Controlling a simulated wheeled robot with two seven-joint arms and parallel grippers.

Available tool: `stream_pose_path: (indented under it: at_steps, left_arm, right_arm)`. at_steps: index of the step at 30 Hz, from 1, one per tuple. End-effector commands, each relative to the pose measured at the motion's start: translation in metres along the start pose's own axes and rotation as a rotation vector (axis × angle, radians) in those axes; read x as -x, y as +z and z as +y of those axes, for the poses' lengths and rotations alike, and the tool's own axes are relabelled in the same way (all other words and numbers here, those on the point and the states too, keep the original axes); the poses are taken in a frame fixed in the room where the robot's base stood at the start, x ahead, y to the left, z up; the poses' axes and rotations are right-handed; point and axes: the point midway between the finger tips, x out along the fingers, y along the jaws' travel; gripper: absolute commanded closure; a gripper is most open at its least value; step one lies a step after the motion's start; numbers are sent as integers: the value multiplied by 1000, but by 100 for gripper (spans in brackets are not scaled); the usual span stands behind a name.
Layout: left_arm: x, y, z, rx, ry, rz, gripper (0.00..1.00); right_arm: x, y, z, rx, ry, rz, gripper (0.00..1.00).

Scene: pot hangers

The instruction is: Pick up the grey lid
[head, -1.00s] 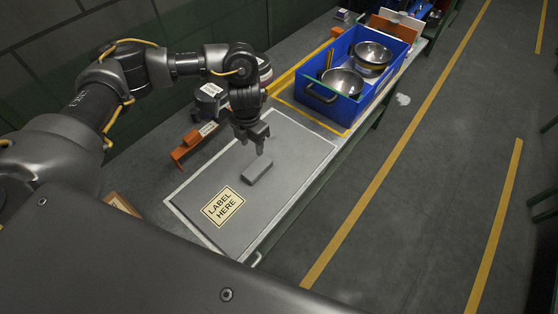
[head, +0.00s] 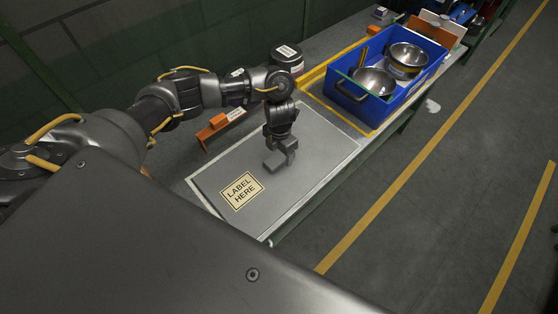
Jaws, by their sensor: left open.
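The grey lid (head: 274,163) is a small flat block on the grey work mat (head: 315,150), just beyond the "LABEL HERE" sticker (head: 241,191). My left gripper (head: 281,152) points down right over the lid, with its fingers at the lid's far right end. The gripper is open, and its fingers hide part of the lid. I cannot tell whether the fingers touch the lid. My right gripper is not in view.
A blue crate (head: 347,97) with metal bowls (head: 372,82) stands at the back right of the bench. An orange holder (head: 219,121) and a dark round container (head: 287,58) stand behind the mat. The mat's right part is clear.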

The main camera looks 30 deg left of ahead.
Motion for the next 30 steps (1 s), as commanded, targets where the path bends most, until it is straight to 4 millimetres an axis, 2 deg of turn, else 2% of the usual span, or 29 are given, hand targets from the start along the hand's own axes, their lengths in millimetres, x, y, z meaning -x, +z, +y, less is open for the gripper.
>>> stream_pose_path:
  at_steps: [1,3,12,26,30]
  left_arm:
    - [-10,0,0,3,-2,1,29]
    - [-16,0,1,3,-1,1,29]
    - [-18,0,1,0,1,-1,29]
    - [-18,0,1,1,1,-1,89]
    - [-18,1,1,1,1,-2,91]
  right_arm:
    - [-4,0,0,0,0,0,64]
    - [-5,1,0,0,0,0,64]
    - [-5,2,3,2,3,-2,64]
    - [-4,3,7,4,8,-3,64]
    - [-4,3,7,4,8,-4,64]
